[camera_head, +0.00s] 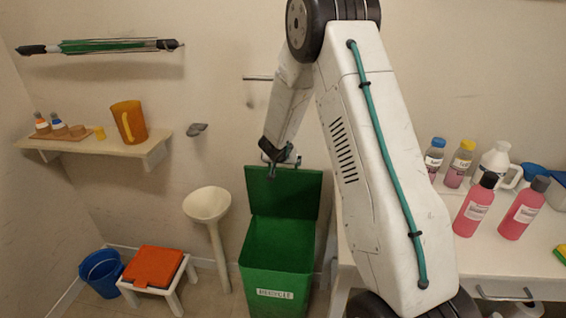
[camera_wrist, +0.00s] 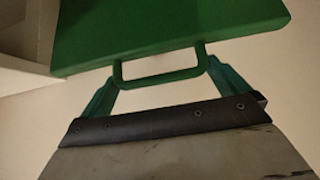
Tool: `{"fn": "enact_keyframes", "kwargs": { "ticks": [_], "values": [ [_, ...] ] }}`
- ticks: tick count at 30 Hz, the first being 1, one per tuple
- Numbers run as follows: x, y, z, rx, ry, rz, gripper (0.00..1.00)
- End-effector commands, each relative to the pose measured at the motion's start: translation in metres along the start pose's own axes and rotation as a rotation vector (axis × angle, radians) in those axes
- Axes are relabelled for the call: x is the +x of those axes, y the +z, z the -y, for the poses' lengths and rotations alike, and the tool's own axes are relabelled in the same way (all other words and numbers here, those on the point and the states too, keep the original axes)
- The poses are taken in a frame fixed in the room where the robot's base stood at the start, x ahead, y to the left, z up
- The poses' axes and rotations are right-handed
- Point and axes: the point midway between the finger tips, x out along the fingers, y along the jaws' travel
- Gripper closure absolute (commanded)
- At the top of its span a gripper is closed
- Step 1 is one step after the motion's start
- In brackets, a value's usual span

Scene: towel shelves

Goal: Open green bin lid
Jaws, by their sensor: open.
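The green recycle bin (camera_head: 276,263) stands on the floor against the wall, its label facing me. Its lid (camera_head: 284,194) is swung up and stands nearly upright at the back, so the bin's inside shows. My gripper (camera_head: 281,168) is at the lid's top edge. In the wrist view the lid (camera_wrist: 165,28) fills the top and its green loop handle (camera_wrist: 158,80) sticks out towards me. My gripper's fingers (camera_wrist: 162,70) are apart, one on each side of the handle. Whether they touch it I cannot tell.
A white table (camera_head: 505,262) with bottles stands right of the bin.

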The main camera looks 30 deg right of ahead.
Motion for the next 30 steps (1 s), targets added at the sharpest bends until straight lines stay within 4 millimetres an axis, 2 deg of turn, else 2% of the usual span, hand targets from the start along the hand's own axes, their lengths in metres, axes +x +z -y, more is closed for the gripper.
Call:
{"fn": "enact_keyframes", "kwargs": {
  "ticks": [6, 12, 16, 30],
  "values": [
    [-0.039, -0.001, 0.001, 0.001, -0.002, -0.003, 0.0],
    [-0.063, -0.001, -0.001, 0.0, 0.0, -0.002, 0.0],
    [-0.069, 0.0, -0.001, 0.0, 0.001, -0.001, 0.0],
    [-0.069, 0.0, -0.001, 0.0, 0.001, 0.0, 0.0]
  ]
}}
